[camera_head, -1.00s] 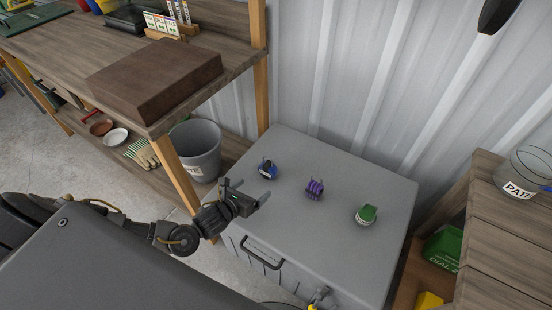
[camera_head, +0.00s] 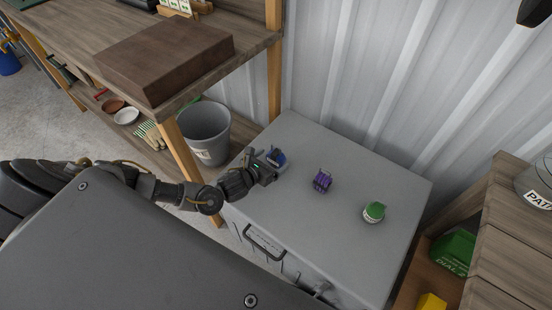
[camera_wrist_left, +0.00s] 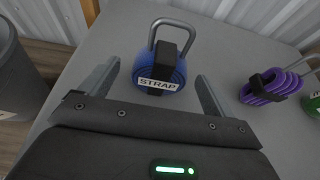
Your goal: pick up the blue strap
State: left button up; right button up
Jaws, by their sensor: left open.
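The blue strap (camera_head: 277,157) is a rolled bundle with a black band, a metal loop and a white "STRAP" label. It lies on the grey chest lid (camera_head: 355,240), near its far left side. My left gripper (camera_head: 267,168) is right at it, open. In the left wrist view the strap (camera_wrist_left: 160,72) sits ahead, roughly centred between the two spread fingers (camera_wrist_left: 155,88), its near end level with the fingertips. I see no finger touching it. My right gripper is not in view.
A grey bucket (camera_head: 205,135) and wooden workbench (camera_head: 190,90) are at the left. A corrugated wall (camera_head: 370,80) rises behind; wooden shelving (camera_head: 510,220) stands at the right.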

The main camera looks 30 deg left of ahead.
aim_at(279, 155)
pick_arm(q)
jog(key=x, duration=0.5)
jog(key=shift+d+b, duration=0.1)
jog(key=shift+b, duration=0.2)
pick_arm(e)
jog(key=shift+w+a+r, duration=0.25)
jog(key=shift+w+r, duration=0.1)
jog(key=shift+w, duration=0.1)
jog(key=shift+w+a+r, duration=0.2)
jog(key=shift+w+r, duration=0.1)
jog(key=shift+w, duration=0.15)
pick_arm(q)
jog(key=shift+c, duration=0.3)
jog(key=c, duration=1.1)
jog(key=shift+r, duration=0.15)
